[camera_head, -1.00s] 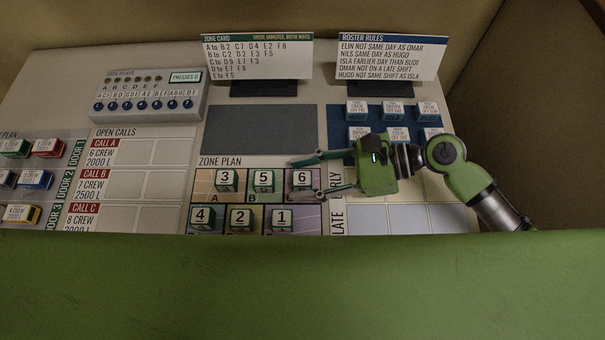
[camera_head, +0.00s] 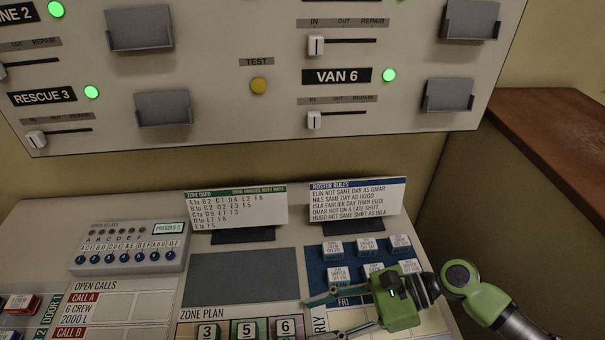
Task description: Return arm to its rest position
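My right arm comes in from the right, with its green gripper (camera_head: 316,319) over the lower part of the roster area. The gripper is open, its two thin fingers apart and pointing left. I see nothing between the fingers. The block marked 6 (camera_head: 286,328) sits on the zone plan just left of the fingertips, apart from them in the picture. The blocks marked 5 (camera_head: 248,330) and 3 (camera_head: 208,332) stand in the same row. The lower finger is partly cut by the bottom edge. My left gripper is not in view.
White-topped blue tiles (camera_head: 367,246) stand on the blue roster pad, close to my gripper. The zone card (camera_head: 236,208) and roster rules card (camera_head: 356,203) stand behind. A bare grey pad (camera_head: 240,277) lies left of it. The upright panel (camera_head: 235,105) rises at the back.

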